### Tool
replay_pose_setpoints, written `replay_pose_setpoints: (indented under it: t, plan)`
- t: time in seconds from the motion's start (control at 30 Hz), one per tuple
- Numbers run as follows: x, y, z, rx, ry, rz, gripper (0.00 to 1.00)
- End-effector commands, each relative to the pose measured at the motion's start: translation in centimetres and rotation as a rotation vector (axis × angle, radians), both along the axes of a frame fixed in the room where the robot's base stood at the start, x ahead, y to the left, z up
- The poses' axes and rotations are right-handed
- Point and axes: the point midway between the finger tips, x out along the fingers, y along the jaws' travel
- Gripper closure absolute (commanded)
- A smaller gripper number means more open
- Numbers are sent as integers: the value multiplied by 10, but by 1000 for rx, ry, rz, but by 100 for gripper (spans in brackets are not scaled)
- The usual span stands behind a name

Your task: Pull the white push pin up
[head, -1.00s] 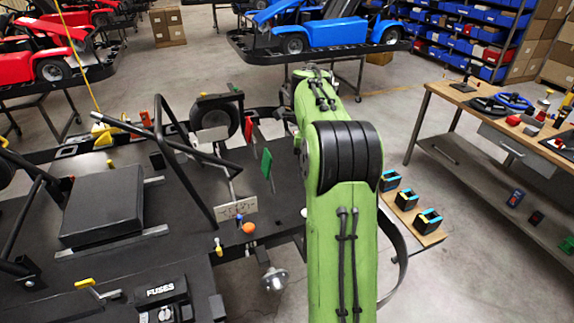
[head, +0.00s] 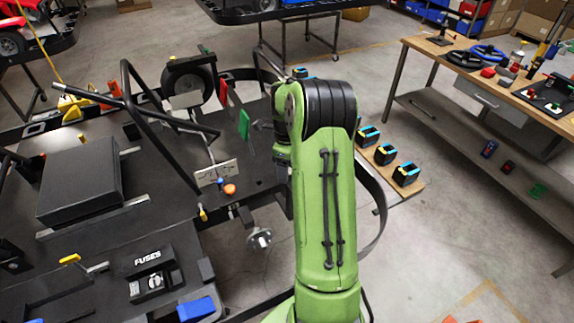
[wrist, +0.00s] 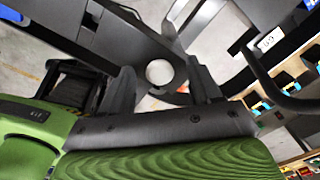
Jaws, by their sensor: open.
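In the wrist view, a pale round shape (wrist: 159,72) shows between my fingertips, against a dark flat part. It looks like the white push pin seen end-on, but I cannot fully tell it from a hole showing the floor. My gripper (wrist: 160,84) is open, with one dark finger on each side of the round shape. Contact with it cannot be made out. In the head view, my green arm covers the area at the right edge of the kart deck (head: 150,225), and neither the white pin nor my fingertips can be seen.
An orange knob (head: 229,189), a blue knob (head: 221,181) and a yellow pin (head: 203,214) stand near the deck edge. Green (head: 244,124) and red (head: 222,91) upright plates stand nearby. A workbench (head: 480,75) is at right.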

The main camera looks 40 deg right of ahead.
Motion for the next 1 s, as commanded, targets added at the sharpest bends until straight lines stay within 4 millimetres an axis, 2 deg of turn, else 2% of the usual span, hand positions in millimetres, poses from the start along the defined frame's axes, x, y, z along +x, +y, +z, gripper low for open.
replay_pose_setpoints:
  t: [0.13, 0.17, 0.53, 1.0]
  plan:
    - [0, 0, 0, 0, 0, 0, 37]
    - [0, 0, 0, 0, 0, 0, 40]
    - [0, 0, 0, 0, 0, 0, 96]
    - [0, 0, 9, -1, 0, 0, 96]
